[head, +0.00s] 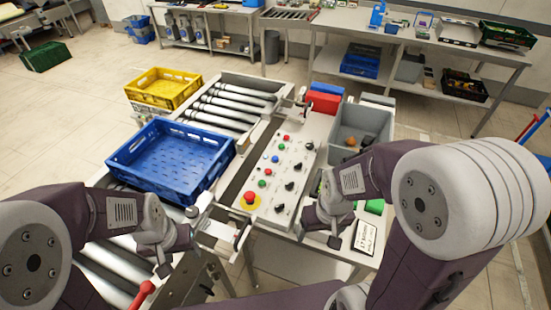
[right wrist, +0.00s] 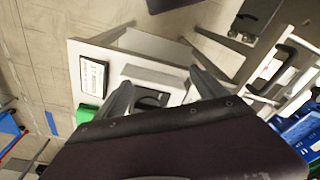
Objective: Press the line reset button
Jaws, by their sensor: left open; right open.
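The control panel (head: 270,175) is light grey and carries several red and green buttons, one blue button (head: 275,159) and black knobs. A red mushroom button on a yellow base (head: 249,199) is at its near end. The labels are too small to read, so I cannot tell which is the line reset button. My right gripper (head: 322,232) is open and empty, right of the panel's near end; its spread fingers (right wrist: 163,88) show in the right wrist view over the white stand. My left gripper (head: 164,262) is open, over the near conveyor, left of the panel.
A blue crate (head: 172,187) sits on the roller conveyor (head: 228,108) left of the panel, with a yellow crate (head: 163,99) behind it. A printed card (head: 366,236) lies near my right gripper.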

